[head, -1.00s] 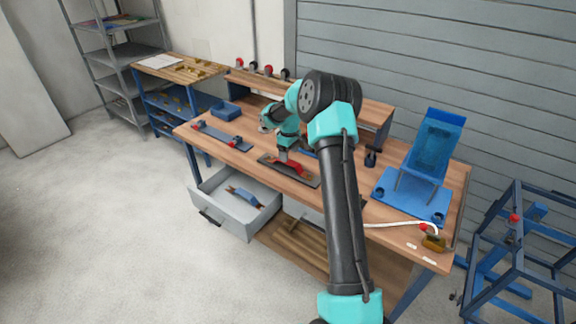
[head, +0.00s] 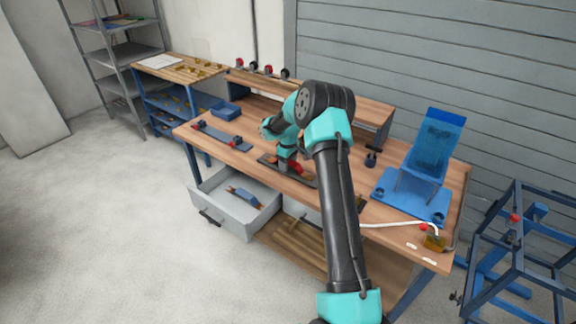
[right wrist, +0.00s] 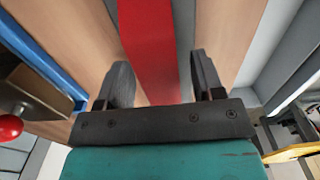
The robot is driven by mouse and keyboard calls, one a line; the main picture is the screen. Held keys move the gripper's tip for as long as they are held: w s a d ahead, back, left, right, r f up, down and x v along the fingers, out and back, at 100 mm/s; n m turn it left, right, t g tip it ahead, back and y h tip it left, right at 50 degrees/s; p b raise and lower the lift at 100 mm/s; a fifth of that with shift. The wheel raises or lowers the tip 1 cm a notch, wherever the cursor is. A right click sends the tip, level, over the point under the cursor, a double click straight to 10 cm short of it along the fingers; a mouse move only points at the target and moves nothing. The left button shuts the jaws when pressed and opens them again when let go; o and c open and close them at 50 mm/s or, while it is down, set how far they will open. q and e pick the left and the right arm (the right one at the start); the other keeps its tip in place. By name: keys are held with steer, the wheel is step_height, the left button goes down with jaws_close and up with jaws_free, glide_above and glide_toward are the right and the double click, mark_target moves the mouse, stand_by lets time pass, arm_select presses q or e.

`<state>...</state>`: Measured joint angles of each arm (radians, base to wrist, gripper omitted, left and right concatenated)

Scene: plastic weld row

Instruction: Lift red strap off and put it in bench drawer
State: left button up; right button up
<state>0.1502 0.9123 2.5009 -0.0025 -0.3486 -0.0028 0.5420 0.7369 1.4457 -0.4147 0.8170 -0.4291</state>
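The red strap (head: 297,168) is on a dark flat plate (head: 266,159) on the bench, partly hidden by my right gripper in the head view. My right gripper (head: 285,168) points down at it. In the right wrist view the red strap (right wrist: 150,40) runs between the two dark fingers of my right gripper (right wrist: 162,78), which are apart, one on each side, with narrow gaps. The bench drawer (head: 242,222) is pulled out below the bench top. A blue and brown item (head: 243,196) lies in it. My left gripper is not in view.
A second dark plate with red parts (head: 222,136) lies at the bench's left. A blue stand (head: 425,160) is at the right, with a white hose (head: 390,225) in front. A dark clamp (head: 371,156) stands behind my arm. A blue frame (head: 515,250) is on the floor.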

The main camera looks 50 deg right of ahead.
steer(key=c, duration=0.9)
steer(key=shift+r, duration=0.15)
steer(key=shift+r, duration=1.55)
steer(key=shift+s+a+r, duration=0.15)
steer(key=shift+s+a, duration=0.05)
steer(key=shift+a, duration=0.1)
steer(key=s+a+r, duration=0.1)
steer(key=s+a, duration=0.9)
steer(key=a, duration=0.1)
steer(key=shift+s+a+r, duration=0.15)
steer(key=shift+a, duration=0.05)
